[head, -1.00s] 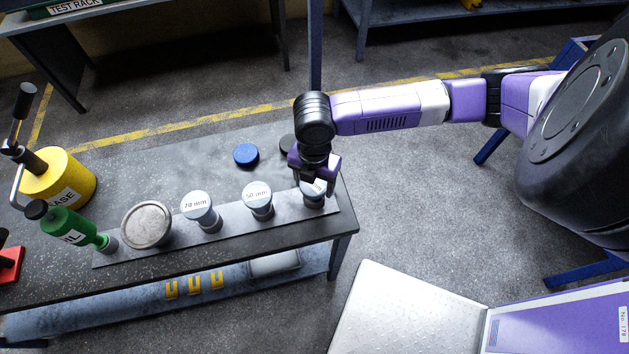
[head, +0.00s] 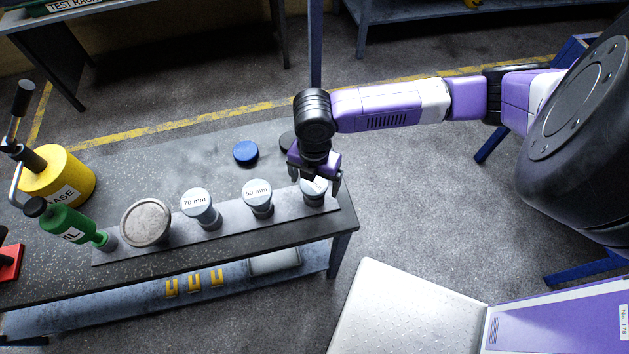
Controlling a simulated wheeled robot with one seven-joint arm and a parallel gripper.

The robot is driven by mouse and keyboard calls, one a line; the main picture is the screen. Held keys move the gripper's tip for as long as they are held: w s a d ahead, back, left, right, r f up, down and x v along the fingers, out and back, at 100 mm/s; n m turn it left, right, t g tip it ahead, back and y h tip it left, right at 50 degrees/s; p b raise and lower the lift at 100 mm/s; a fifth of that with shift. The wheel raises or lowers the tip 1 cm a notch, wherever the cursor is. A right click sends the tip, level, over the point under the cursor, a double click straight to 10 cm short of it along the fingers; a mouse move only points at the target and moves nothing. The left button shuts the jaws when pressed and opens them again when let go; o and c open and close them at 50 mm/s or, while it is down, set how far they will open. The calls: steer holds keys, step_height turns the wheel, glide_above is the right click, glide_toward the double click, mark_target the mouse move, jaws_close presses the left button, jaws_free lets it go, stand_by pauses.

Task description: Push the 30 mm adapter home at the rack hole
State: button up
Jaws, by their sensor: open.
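The rack (head: 236,223) is a long grey strip along the bench's front edge. At its right end stands a pale-topped adapter (head: 313,196), probably the 30 mm one; its label is mostly hidden. My gripper (head: 320,192) is directly over this adapter, fingers pointing down and apart around its top. I cannot tell whether the fingers touch it. The hole under the adapter is hidden. To its left on the rack stand the 50 mm adapter (head: 257,196) and the 70 mm adapter (head: 197,204), both upright.
Farther left are a round metal disc (head: 147,222), a green oil bottle (head: 73,225) and a yellow grease can (head: 60,178). A blue cap (head: 246,153) and a dark round piece (head: 288,141) lie behind the rack. The bench (head: 190,160) is otherwise clear in the middle.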

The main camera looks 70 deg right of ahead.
step_height(320, 180, up, 7)
steer(key=shift+r, duration=0.1)
stand_by(0.7)
steer(key=w+a+m+t+y+b, duration=0.1)
steer(key=w+a+m+t+y, duration=0.1)
steer(key=w+a+m+t, duration=0.35)
steer(key=s+a+r+m+t+h+b, duration=0.1)
steer(key=s+a+r+m+t+b, duration=0.1)
steer(key=s+a+m+t, duration=0.2)
steer(key=s+a+r+m+t+h+b, duration=0.1)
steer(key=s+a+r+m+t+b, duration=0.2)
steer(key=s, duration=1)
steer(key=shift+s+a+r+m+t, duration=0.3)
steer(key=shift+a+m+t, duration=0.85)
steer(key=shift+a+m, duration=1.45)
